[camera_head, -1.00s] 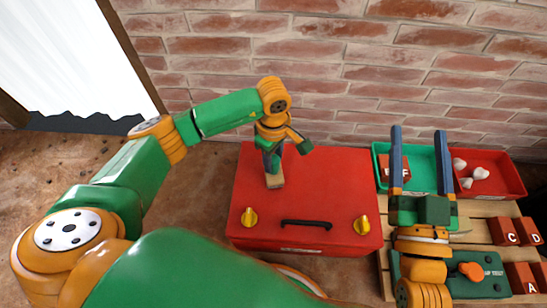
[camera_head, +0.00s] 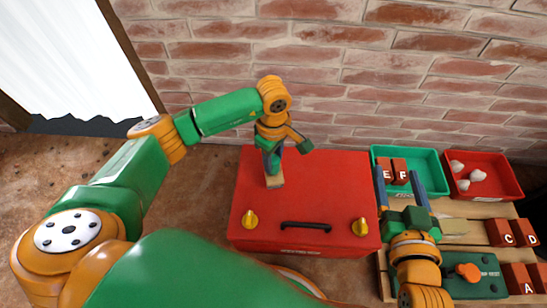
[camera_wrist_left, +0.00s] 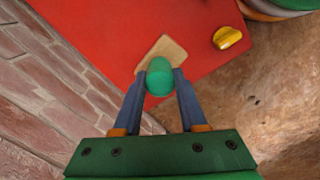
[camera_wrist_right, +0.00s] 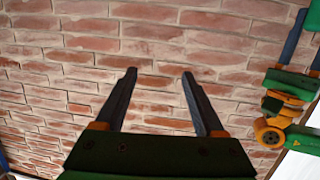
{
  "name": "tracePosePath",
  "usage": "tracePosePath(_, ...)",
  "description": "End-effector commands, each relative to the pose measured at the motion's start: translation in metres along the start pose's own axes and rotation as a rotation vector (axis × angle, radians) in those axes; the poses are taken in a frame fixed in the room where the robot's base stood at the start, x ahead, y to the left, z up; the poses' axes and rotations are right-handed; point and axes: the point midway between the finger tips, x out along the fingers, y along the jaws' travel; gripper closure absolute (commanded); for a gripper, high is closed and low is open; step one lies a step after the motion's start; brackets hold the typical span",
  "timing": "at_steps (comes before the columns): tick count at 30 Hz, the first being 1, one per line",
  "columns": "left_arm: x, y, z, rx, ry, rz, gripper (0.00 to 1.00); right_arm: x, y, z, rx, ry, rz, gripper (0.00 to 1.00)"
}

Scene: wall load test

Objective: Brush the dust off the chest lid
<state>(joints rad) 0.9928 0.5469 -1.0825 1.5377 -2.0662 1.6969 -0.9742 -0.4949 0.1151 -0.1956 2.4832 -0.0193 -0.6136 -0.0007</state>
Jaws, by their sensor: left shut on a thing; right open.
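The red chest (camera_head: 325,195) has a flat red lid, a black handle (camera_head: 306,226) and two yellow latches at its front. My left gripper (camera_head: 272,158) is shut on a brush with a rounded green handle (camera_wrist_left: 158,78) and a tan head (camera_wrist_left: 163,50). The brush head is at the lid's left part in the head view, and it appears to touch the lid. I cannot make out dust on the lid. My right gripper (camera_head: 399,181) is open and empty, right of the chest; the right wrist view shows only brick wall between its fingers (camera_wrist_right: 160,72).
Right of the chest are a green bin (camera_head: 428,158) with blocks E and F, and a red bin (camera_head: 508,190) with white pieces. A slatted wooden pallet (camera_head: 465,238) carries lettered red blocks and a green device (camera_head: 480,285). A brick wall (camera_head: 330,110) stands behind.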

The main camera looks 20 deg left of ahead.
Motion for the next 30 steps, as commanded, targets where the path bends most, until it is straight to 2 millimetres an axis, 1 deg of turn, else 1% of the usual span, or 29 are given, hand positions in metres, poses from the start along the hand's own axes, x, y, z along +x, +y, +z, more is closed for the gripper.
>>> tracePosePath(14, -0.009, 0.0, -0.001, -0.002, 0.0, 0.0, 1.0, -0.009, 0.004, 0.042, 0.007, -0.221, 0.009, 0.29)
tracePosePath(30, -0.018, 0.0, -0.001, -0.005, 0.0, 0.001, 1.0, -0.029, 0.007, 0.085, 0.016, -0.46, 0.018, 0.29)
